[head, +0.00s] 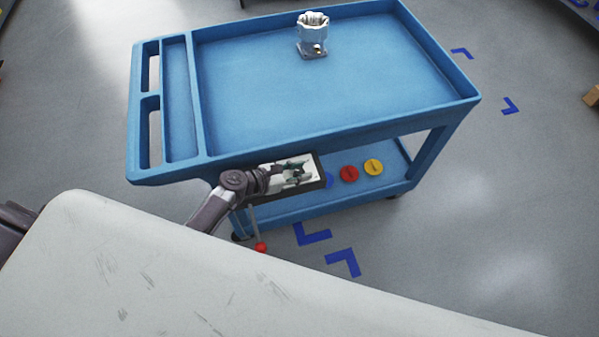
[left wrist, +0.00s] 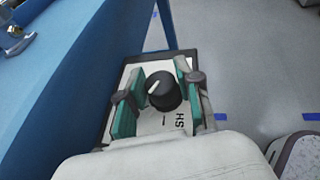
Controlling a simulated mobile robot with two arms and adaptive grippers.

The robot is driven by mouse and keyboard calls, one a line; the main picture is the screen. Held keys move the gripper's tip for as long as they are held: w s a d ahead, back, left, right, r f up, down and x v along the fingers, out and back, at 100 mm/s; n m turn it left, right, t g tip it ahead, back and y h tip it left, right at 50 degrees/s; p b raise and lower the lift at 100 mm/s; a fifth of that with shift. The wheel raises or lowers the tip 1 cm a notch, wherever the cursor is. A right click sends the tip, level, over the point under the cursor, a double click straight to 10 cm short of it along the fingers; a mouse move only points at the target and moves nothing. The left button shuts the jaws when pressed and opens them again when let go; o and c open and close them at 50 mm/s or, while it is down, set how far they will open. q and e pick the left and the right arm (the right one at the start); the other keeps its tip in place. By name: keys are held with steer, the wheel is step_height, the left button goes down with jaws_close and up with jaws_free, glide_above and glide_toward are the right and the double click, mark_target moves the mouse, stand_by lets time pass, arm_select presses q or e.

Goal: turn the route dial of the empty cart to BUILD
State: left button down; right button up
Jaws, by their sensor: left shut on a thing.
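The blue cart (head: 300,115) stands in front of me. A grey metal housing (head: 313,36) sits on its top tray. A dark-framed white panel (head: 312,163) is on the cart's near side. On the panel only the letters "SH" are readable; other labels are hidden. My right gripper is not in view.
A red disc (head: 349,173) and a yellow disc (head: 374,167) show at the cart's lower level, with a blue one partly hidden. A red-balled lever (head: 261,247) hangs below the panel. Blue corner marks (head: 343,263) are on the open grey floor.

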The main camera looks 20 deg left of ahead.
arm_select(q)
steer(key=m+g+h+b, duration=0.2)
steer(key=m, duration=0.1)
steer(key=shift+f+g, duration=0.15)
steer(key=shift+g, duration=0.25)
steer(key=shift+m+g+h+b, duration=0.5)
steer(key=shift+m+g+b, duration=0.05)
steer(key=shift+m+g, duration=0.05)
steer(key=c, duration=0.8)
jaws_free()
steer(key=shift+a+r, duration=0.2)
steer(key=v, duration=1.1)
steer(key=shift+s+a+r, duration=0.1)
steer(key=shift+s+a, duration=0.15)
